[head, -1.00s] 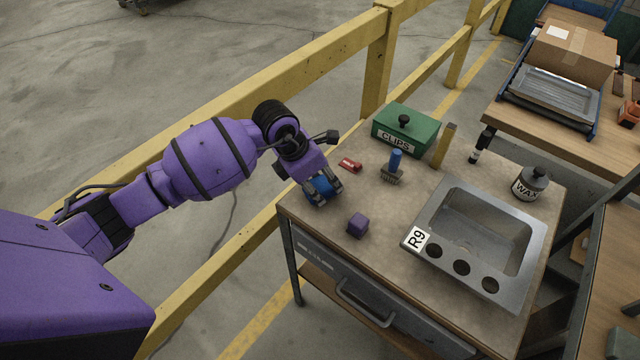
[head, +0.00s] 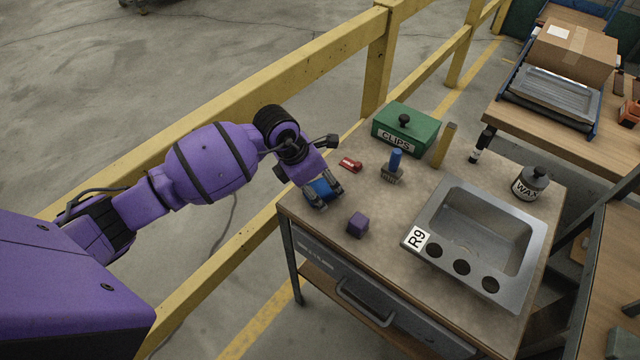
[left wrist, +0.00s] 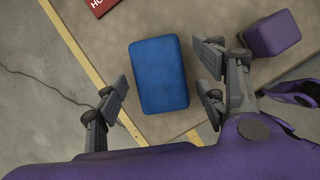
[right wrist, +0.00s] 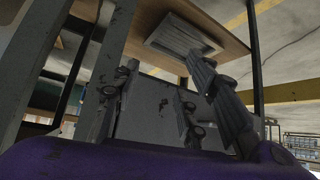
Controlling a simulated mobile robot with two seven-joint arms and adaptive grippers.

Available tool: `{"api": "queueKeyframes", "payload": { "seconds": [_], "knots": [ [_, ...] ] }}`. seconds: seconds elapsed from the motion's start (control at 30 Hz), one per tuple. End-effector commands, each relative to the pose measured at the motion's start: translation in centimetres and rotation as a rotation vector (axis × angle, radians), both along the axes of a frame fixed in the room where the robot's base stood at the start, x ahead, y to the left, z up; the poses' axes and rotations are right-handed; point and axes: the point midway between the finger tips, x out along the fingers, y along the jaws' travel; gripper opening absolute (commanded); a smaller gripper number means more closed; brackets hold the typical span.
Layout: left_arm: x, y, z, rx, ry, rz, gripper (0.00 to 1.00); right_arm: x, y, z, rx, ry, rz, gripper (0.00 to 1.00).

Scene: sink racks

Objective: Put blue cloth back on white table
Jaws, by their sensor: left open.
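The blue cloth (head: 322,188) looks like a thick folded block and lies flat on the speckled beige worktop (head: 310,225), at its left corner near the yellow rail. My left gripper (head: 326,194) is over it and partly hides it in the head view. In the left wrist view the cloth (left wrist: 159,75) sits between the two spread fingers of my left gripper (left wrist: 165,85), with a gap on each side. No clearly white tabletop shows. My right gripper (right wrist: 165,70) appears only in its wrist view, with its fingers apart and nothing seen between them.
A purple cube (head: 358,225) is close to the cloth on the right. A red item (head: 350,164), blue-handled brush (head: 394,167) and green CLIPS box (head: 405,130) stand behind. The steel sink (head: 470,240) fills the right. A yellow rail (head: 250,95) runs along the left edge.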

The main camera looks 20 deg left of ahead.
Motion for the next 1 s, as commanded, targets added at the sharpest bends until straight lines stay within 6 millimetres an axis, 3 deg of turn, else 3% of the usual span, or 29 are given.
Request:
{"api": "queueKeyframes", "payload": {
  "seconds": [0.4,0.6,0.87,1.0],
  "knots": [
    [-2.1,2.3,7.6,0.003,-0.005,0.000,0.65,0.1,-0.1,0.3,-0.003,0.000,0.009,0.40],
    [-3.0,3.0,10.2,0.002,-0.003,0.001,0.65,0.0,-0.1,0.2,-0.004,0.002,0.012,0.40],
    [-3.3,3.1,11.0,-0.001,-0.001,0.000,0.65,-0.1,-0.1,0.2,-0.004,0.003,0.011,0.40],
    [-4.6,1.3,9.8,-0.078,0.034,-0.006,0.65,-0.1,-0.1,0.2,-0.004,0.003,0.010,0.40]
  ]
}}
